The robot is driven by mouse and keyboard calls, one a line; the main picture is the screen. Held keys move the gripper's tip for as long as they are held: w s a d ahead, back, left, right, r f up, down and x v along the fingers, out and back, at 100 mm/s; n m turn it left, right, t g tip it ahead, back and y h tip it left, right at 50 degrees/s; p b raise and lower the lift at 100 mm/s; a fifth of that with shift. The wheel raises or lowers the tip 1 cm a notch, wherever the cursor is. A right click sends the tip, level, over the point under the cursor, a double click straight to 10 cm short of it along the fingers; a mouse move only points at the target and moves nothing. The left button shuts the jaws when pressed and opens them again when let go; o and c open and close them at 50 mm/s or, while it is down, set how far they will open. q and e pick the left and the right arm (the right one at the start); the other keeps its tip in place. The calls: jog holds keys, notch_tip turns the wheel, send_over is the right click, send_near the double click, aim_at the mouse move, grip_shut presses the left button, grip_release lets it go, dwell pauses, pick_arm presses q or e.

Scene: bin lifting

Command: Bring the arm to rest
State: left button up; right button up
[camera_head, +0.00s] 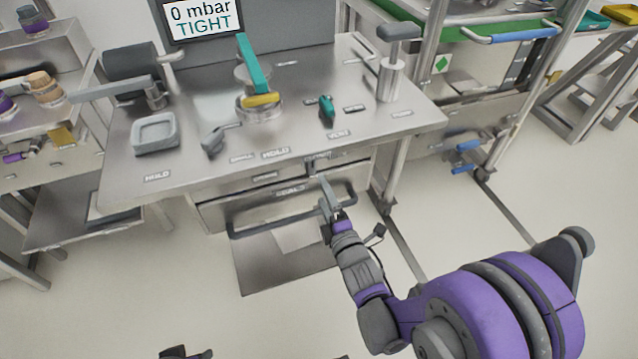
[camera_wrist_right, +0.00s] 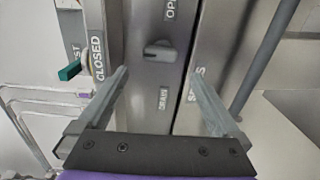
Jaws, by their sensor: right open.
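My right arm (camera_head: 365,275) comes in from the lower right in the head view. Its gripper (camera_head: 328,192) is in front of the drawers of the steel bench (camera_head: 200,185). In the wrist view the right gripper's two fingers (camera_wrist_right: 162,90) stand wide apart with nothing between them. Beyond them are grey metal faces with labels, one reading CLOSED, and a small grey knob (camera_wrist_right: 160,50). In the head view the gripper overlaps the dark drawer handle (camera_head: 270,226); I cannot tell whether they touch.
The bench carries a square grey tray (camera_head: 155,134), a round fixture with a teal bar (camera_head: 250,62), a green item (camera_head: 327,107) and a post with a grey top (camera_head: 391,75). A screen (camera_head: 201,20) reads 0 mbar TIGHT. Open floor (camera_head: 500,220) lies to the right.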

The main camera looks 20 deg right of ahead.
jog(key=shift+s, duration=0.25)
dwell(0.3)
jog(key=s+f+m+g, duration=0.3)
jog(key=s+m+g, duration=0.5)
jog(key=s, duration=0.4)
jog(key=s+f+m+g, duration=0.3)
jog(key=s+m+g, duration=0.2)
jog(key=s+m, duration=0.6)
pick_arm(q)
notch_tip(320, 180, up, 23)
jog(key=w+t+p, duration=0.1)
jog(key=p, duration=1.9)
jog(key=shift+w, duration=0.3)
pick_arm(e)
notch_tip(320, 180, up, 23)
jog(key=shift+s+d+h, duration=0.2)
jog(key=shift+d+h, duration=0.1)
